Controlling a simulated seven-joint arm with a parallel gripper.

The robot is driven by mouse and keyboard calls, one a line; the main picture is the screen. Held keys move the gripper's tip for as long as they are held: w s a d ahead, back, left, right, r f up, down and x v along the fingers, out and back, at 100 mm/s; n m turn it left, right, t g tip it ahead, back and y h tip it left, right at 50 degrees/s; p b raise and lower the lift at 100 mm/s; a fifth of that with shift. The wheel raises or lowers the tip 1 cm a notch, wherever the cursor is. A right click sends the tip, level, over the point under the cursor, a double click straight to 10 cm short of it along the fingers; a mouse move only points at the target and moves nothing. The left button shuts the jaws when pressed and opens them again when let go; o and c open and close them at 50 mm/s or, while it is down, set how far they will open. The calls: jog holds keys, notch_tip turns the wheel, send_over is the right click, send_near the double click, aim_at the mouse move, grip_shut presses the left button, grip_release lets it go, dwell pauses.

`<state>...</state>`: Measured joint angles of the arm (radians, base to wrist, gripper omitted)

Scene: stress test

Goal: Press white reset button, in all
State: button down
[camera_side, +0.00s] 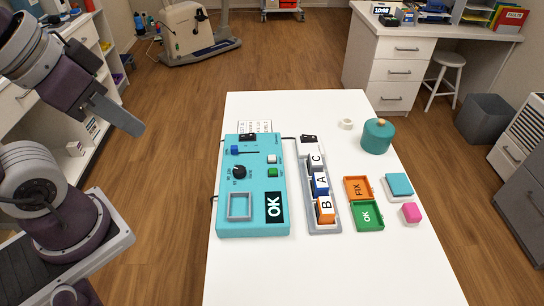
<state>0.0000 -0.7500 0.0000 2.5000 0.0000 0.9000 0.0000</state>
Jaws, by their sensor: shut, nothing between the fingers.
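A white button (272,159) sits on the upper right part of a teal control panel (228,222) that lies on the white table. A green button (272,172) is just below it. A black knob (239,172), a blue slider (235,150) and a dark display reading OK (274,207) are on the same panel. My gripper (133,129) is at the upper left, shut and empty, well to the left of the panel and apart from it. I cannot tell whether the white button is pressed in.
Right of the panel, a grey rack (323,229) holds lettered blocks C, A and B. The table's near right is clear.

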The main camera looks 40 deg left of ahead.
jog(key=m+t+h, duration=0.1)
jog(key=m+t, duration=0.2)
jog(key=m, duration=0.8)
send_over(269, 159)
notch_tip(269, 159, down, 17)
jog(key=shift+a+f, duration=0.1)
jog(key=shift+f, duration=4.25)
jog(key=shift+f, duration=0.4)
